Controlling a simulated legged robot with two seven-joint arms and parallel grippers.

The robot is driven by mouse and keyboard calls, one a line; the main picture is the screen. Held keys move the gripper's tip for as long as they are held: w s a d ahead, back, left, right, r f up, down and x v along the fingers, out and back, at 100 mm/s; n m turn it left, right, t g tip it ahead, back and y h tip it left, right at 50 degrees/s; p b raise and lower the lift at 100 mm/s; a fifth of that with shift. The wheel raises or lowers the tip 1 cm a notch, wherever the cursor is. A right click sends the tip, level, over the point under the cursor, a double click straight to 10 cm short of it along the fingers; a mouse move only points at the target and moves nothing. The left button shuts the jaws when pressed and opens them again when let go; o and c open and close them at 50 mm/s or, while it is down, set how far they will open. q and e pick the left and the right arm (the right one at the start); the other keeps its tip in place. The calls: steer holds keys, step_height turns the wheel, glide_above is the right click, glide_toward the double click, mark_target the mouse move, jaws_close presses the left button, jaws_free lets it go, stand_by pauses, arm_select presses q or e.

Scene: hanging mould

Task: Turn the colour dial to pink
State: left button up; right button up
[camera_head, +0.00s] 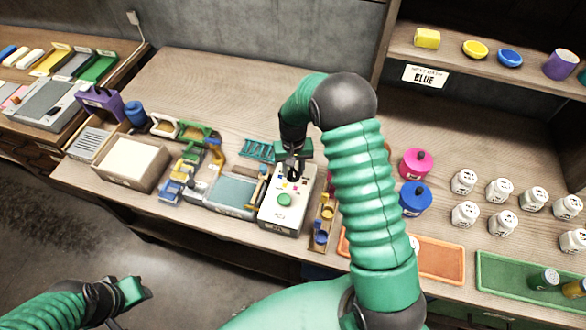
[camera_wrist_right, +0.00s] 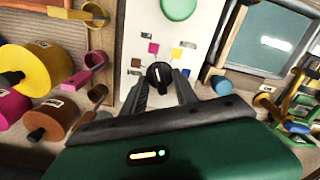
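The black colour dial (camera_wrist_right: 159,76) sits on the white panel of a machine (camera_head: 280,218). Small colour swatches lie around it; a pink swatch (camera_wrist_right: 153,48) is just above the dial and a yellow one (camera_wrist_right: 176,54) is up and to its right. A pale mark shows on the dial, but its exact setting is hard to read. My right gripper (camera_wrist_right: 162,88) is over the panel, its fingers apart on either side of the dial; contact is not clear. In the head view, my right gripper (camera_head: 293,170) partly hides the dial. My left gripper (camera_head: 122,300) is at lower left, away from the bench.
A round green button (camera_head: 285,199) is on the machine's near part. A blue-grey tray (camera_head: 232,191) stands close on the left, small cup holders (camera_head: 322,222) on the right. Pink (camera_head: 416,163) and blue (camera_head: 415,198) pots and several white jars stand further right.

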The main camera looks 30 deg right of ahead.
mark_target(293, 171)
step_height(293, 171, up, 17)
steer(key=b, duration=0.1)
steer(key=shift+f, duration=0.15)
stand_by(0.4)
steer(key=s+a+f+n+t, duration=0.1)
steer(key=s+a+f+n, duration=0.1)
steer(key=s+a, duration=0.3)
steer(key=s+a+f+n+t, duration=0.1)
steer(key=s+a+f, duration=0.3)
steer(key=s, duration=0.6)
steer(key=shift+s+a+f+n+t, duration=0.35)
steer(key=shift+a+n, duration=0.55)
steer(key=shift+a, duration=0.3)
steer(key=shift+s+a, duration=0.1)
steer(key=shift+s, duration=0.05)
steer(key=shift+a, duration=0.1)
